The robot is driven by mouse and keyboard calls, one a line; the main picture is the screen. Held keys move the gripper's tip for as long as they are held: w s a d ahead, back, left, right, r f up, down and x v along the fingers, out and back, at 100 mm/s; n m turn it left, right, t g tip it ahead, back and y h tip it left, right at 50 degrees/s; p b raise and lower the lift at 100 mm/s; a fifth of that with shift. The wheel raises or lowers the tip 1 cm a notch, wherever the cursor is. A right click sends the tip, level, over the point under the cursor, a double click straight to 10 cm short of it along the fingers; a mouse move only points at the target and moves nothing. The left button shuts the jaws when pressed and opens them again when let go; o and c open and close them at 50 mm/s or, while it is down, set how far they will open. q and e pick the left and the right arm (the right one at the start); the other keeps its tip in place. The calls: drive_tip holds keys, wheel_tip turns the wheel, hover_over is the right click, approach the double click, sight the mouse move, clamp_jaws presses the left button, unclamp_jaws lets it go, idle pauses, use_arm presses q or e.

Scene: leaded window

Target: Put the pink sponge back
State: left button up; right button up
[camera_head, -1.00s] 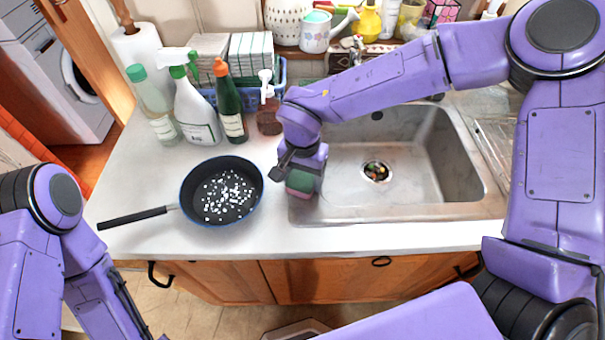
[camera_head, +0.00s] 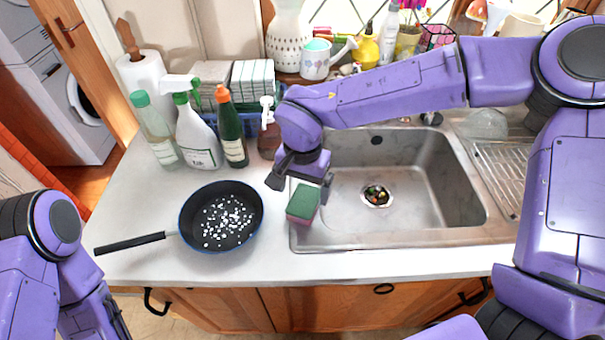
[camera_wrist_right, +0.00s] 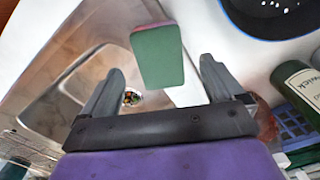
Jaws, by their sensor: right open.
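The pink sponge (camera_head: 302,205) has a green top face and pink sides. It stands at the left rim of the steel sink, near the counter's front. In the right wrist view the sponge (camera_wrist_right: 158,56) shows its green face just beyond the fingertips, roughly between them. My right gripper (camera_head: 301,178) is open and empty, just behind the sponge in the head view and apart from it. Its two fingers also show spread in the right wrist view (camera_wrist_right: 160,82). My left arm is at the lower left of the head view; its gripper's fingers are not in view.
A frying pan (camera_head: 221,217) with white bits lies left of the sponge. Bottles (camera_head: 232,130), a soap dispenser (camera_head: 268,130) and a blue basket (camera_head: 279,92) stand behind. The sink (camera_head: 420,185) is open at right, with scraps in its drain (camera_head: 376,196).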

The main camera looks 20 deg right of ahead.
sight(304, 202)
wheel_tip(304, 202, up, 7)
drive_tip(key=shift+f, duration=0.1)
idle(1.5)
